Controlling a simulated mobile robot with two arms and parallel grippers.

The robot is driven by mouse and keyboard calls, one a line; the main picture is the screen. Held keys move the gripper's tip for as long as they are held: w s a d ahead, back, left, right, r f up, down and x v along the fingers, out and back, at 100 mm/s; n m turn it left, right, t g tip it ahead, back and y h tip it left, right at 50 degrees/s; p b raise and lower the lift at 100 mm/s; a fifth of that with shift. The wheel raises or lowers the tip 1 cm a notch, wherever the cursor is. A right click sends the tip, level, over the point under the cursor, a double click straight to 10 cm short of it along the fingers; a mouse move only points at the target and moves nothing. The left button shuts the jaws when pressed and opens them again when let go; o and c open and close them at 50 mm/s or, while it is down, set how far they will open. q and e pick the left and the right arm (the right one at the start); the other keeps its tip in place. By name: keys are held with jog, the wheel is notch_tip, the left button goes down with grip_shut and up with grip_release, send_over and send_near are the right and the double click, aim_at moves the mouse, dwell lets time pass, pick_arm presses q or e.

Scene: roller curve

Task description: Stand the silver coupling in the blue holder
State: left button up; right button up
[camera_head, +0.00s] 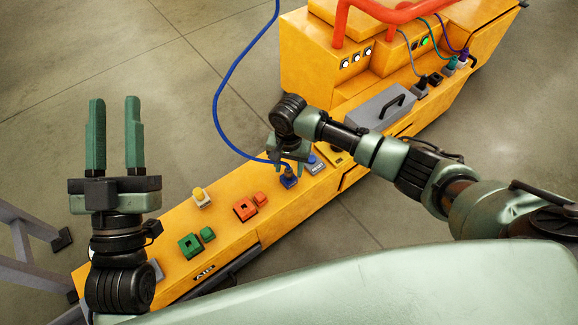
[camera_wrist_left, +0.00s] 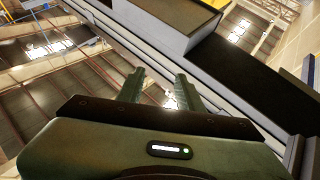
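The blue holder (camera_head: 288,181) sits on the yellow bench, near the middle of the head view. The blue hose (camera_head: 218,105) runs down to a small dark grey end piece (camera_head: 289,171) at this holder. This may be the silver coupling, but it is too small to tell whether it is seated. My right gripper (camera_head: 290,165) points down right over the holder, its fingers around the hose end. Whether they touch it is not clear. My left gripper (camera_head: 115,100) is raised at the left, open and empty; it also shows open in the left wrist view (camera_wrist_left: 158,75).
The bench also carries a red holder (camera_head: 244,209), a green holder (camera_head: 189,246) and a yellow-topped part (camera_head: 200,196). A grey box with a handle (camera_head: 379,107) stands behind my right arm. Red pipes (camera_head: 375,10) rise at the back.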

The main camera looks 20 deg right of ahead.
jog(key=shift+r, duration=0.2)
notch_tip(320, 180, up, 3)
jog(key=shift+r+p, duration=0.15)
jog(key=shift+p, duration=0.8)
notch_tip(320, 180, up, 4)
jog(key=shift+f+p, duration=0.15)
jog(key=shift+p, duration=0.65)
pick_arm(q)
notch_tip(320, 180, down, 16)
jog(key=a+g+y, duration=0.2)
jog(key=g+y, duration=0.1)
jog(key=g, duration=0.6)
jog(key=shift+w+g, duration=0.3)
jog(key=shift+w, duration=0.05)
pick_arm(e)
jog(key=shift+r, duration=0.2)
